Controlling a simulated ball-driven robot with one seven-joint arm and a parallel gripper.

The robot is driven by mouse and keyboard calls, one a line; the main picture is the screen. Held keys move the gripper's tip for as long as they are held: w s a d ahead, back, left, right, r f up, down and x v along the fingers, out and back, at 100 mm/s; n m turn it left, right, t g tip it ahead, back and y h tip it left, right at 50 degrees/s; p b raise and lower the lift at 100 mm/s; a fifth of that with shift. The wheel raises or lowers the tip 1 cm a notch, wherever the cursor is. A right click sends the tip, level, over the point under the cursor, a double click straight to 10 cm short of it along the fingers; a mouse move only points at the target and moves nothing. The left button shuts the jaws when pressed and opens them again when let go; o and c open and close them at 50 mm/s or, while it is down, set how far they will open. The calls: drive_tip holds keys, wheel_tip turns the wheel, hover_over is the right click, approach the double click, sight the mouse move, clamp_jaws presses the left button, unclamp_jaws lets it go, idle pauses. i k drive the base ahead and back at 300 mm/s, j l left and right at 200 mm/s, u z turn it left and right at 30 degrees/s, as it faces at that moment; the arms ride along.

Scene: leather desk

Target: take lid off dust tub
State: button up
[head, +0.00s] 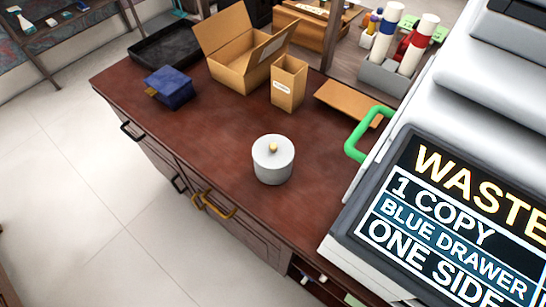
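The dust tub (273,167) is a short white-grey cylinder standing upright on the dark red-brown desk top (215,140). Its pale lid (265,144) sits on top and has a small gold knob (273,147) in the middle. The inside of the tub is hidden by the lid. Nothing touches the tub. My gripper is not in view.
Behind the tub stand a tall open carton (288,84), an open cardboard box (246,62) and a small blue box (169,88). A copier with a sign (440,215) and green handle (361,140) fills the right. The desk around the tub is clear.

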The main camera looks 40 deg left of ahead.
sight(271, 152)
drive_tip(key=j, duration=0.65)
drive_tip(key=i+j+u, duration=0.1)
drive_tip(key=j, duration=0.6)
drive_tip(key=i+j, duration=0.1)
drive_tip(key=j, duration=0.55)
